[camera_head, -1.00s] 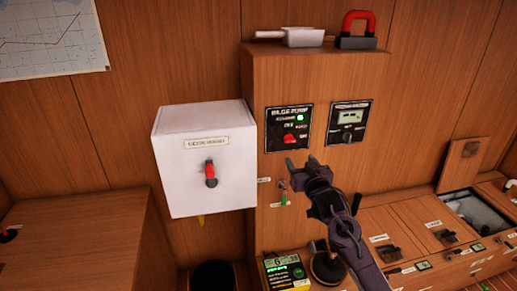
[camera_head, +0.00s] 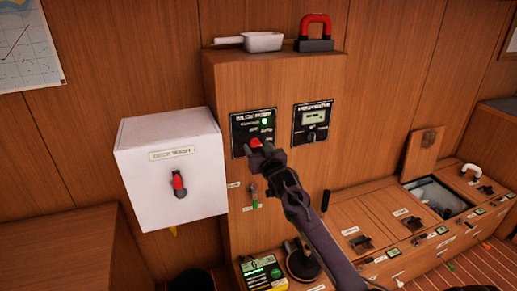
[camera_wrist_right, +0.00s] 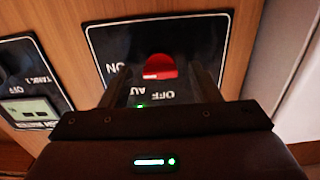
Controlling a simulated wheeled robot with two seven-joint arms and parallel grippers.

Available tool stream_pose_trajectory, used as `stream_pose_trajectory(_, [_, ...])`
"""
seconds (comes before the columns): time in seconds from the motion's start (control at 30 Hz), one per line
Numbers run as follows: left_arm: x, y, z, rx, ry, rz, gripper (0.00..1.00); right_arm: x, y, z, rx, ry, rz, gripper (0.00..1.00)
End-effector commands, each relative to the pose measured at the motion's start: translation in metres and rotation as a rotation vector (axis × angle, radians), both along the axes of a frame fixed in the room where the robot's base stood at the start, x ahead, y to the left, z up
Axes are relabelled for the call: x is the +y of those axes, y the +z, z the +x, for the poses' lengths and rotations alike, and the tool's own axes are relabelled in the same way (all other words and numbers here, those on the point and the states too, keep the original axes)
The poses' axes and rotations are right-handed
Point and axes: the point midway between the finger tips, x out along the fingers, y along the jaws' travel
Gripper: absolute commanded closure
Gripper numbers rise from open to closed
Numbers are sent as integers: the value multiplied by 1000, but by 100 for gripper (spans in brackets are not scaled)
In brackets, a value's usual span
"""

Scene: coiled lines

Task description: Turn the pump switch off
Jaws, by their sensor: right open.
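The bilge pump panel (camera_head: 241,131) is a black plate on the front of the wooden cabinet, with a lit green lamp (camera_head: 264,121). Its red switch knob (camera_head: 254,142) is partly covered by my right gripper (camera_head: 262,151). In the right wrist view the panel (camera_wrist_right: 190,42) appears upside down, with OFF and ON lettering around the red knob (camera_wrist_right: 160,67). My right gripper is open, with one finger on each side of the knob; whether they touch it I cannot tell. My left gripper is not in view.
A second panel with a small display (camera_head: 313,122) is to the right. A white box (camera_head: 172,185) with a red-black handle juts out at left.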

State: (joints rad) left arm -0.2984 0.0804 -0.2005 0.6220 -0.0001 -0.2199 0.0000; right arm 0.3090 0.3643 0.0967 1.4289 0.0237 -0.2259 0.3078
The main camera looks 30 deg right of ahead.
Motion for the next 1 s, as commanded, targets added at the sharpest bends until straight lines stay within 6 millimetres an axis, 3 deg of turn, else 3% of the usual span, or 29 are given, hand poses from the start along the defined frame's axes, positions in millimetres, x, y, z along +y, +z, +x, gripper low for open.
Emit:
stream_pose_trajectory(0.07, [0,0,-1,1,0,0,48,0,0,0,0,0,0,46])
stream_pose_trajectory(0.4, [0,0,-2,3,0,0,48,0,0,0,0,0,0,88])
stream_pose_trajectory(0.67, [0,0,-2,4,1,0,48,0,0,0,7,0,-28,88])
stream_pose_trajectory(1.0, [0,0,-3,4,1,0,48,0,0,0,57,1,-231,88])
